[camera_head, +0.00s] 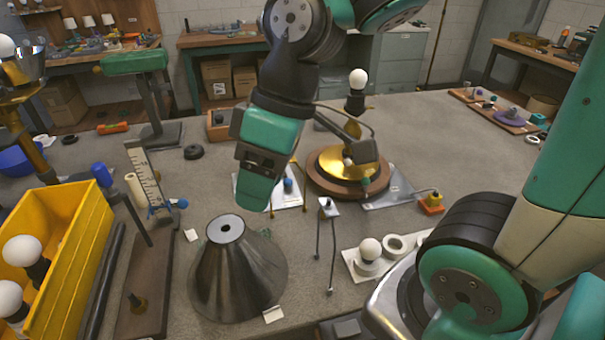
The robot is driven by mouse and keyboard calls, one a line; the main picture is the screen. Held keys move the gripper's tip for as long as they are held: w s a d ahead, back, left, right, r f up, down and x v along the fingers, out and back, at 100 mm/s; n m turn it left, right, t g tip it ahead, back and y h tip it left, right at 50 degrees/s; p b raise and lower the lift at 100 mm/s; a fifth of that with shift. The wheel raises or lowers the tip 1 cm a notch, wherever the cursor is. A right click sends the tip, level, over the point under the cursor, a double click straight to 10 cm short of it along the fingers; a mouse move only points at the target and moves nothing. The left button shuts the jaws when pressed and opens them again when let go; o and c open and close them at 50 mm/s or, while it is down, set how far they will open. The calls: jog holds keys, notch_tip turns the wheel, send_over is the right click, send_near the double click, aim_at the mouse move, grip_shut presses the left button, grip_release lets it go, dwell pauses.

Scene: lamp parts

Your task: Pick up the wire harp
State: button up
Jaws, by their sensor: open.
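A thin gold wire bow (301,190), which looks like the wire harp, stands at a white sheet in the middle of the table. Its two ends show near the sheet's front, and my wrist is close in front of its left side. A blue knob (288,184) shows between its legs. My wrist hides part of the hand.
A dark metal cone shade (238,275) stands front left of the bow. A thin two-legged wire stand (326,235) is just right of it. A yellow bin (75,235) with bulbs is at left. A white tray with a bulb (368,256) is in front.

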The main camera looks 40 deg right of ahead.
jog(key=w+d+r+n+t+p, duration=0.1)
jog(key=w+d+n+p, duration=0.15)
jog(key=w+d, duration=0.65)
jog(key=w+d+r+n+t+p, duration=0.1)
jog(key=w+d+r+n+p, duration=0.15)
jog(key=w+d, duration=0.65)
jog(key=f, duration=0.3)
jog(key=s+f+p, duration=0.1)
jog(key=f, duration=0.3)
jog(key=f+p, duration=0.1)
jog(key=f, duration=0.3)
jog(key=shift+s+a+f, duration=0.15)
jog(key=shift+s+a, duration=0.05)
jog(key=shift+s, duration=0.05)
jog(key=shift+s+p+x, duration=0.2)
jog(key=shift+p+x, duration=1.1)
jog(key=shift+x, duration=1.75)
jog(key=shift+d+f, duration=0.1)
jog(key=shift+d, duration=0.1)
grip_shut()
